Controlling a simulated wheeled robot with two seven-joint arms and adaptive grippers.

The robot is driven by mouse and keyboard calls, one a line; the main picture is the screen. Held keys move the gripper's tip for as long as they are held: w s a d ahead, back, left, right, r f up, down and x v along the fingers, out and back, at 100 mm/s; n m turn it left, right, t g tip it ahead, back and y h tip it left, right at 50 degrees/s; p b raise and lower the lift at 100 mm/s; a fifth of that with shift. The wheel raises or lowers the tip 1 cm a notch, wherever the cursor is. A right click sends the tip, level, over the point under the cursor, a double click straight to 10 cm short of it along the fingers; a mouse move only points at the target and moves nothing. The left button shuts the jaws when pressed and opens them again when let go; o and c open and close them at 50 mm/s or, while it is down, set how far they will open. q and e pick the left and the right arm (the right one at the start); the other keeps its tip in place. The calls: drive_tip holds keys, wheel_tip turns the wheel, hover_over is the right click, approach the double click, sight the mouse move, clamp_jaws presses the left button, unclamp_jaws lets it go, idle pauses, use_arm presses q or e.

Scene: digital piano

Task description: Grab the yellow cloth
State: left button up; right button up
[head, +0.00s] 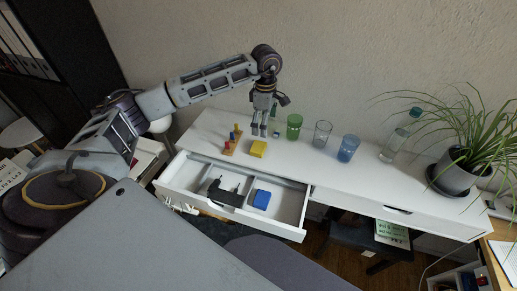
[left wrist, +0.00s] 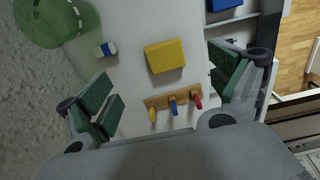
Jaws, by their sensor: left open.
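The yellow cloth (head: 258,149) is a small flat block-like piece on the white desk top, behind the open drawer. In the left wrist view the yellow cloth (left wrist: 165,56) lies between and beyond the fingers, apart from them. My left gripper (head: 260,131) points down above the desk close to the cloth. In the left wrist view my left gripper (left wrist: 164,92) has its green-padded fingers spread wide with nothing between them. My right gripper is not in view.
A wooden rack with coloured pegs (head: 232,143) is left of the cloth. A small blue-and-white block (left wrist: 106,49), a green glass (head: 294,126), a clear glass (head: 321,134), a blue glass (head: 348,148) and a bottle (head: 393,145) stand nearby. The open drawer (head: 280,226) holds a blue item (head: 261,199).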

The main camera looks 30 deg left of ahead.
use_arm(q)
hover_over(264, 147)
wheel_tip(264, 147, down, 6)
drive_tip(key=shift+a+r, duration=0.1)
drive_tip(key=shift+r, duration=0.1)
drive_tip(key=shift+w+f, duration=0.1)
drive_tip(key=shift+f, duration=0.55)
drive_tip(key=shift+p, duration=0.3)
drive_tip(key=shift+f, duration=0.5)
wheel_tip(264, 147, down, 4)
drive_tip(key=shift+r+p, duration=0.2)
drive_tip(key=shift+p, duration=0.3)
drive_tip(key=shift+f, duration=0.35)
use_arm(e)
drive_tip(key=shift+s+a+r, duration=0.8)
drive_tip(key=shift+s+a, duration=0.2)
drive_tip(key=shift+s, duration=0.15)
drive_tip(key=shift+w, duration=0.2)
